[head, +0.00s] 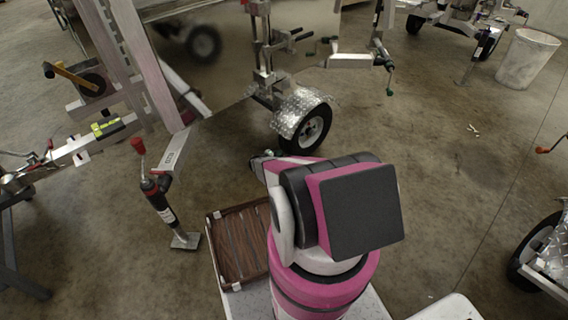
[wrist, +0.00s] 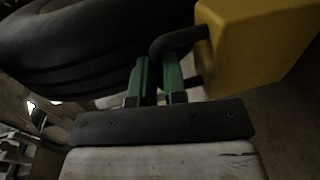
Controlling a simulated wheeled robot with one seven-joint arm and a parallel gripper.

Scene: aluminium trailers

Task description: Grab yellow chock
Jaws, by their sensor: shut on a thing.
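The yellow chock (wrist: 255,45) is at the upper right of the wrist view, with a dark bent handle (wrist: 178,40) on its left side. My gripper (wrist: 156,72) has green fingers shut on this handle. The chock's body is to the right of the fingers. The chock is cut off by the top of the wrist view, and I cannot tell whether it touches the floor. In the head view I cannot make out the chock; my arm covers that part of the scene.
A black tire (wrist: 80,45) fills the upper left of the wrist view, close to the fingers. In the head view a trailer wheel (head: 312,130) under a diamond-plate fender (head: 297,108) stands beyond my arm. A brown slatted tray (head: 238,243) is left of my arm.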

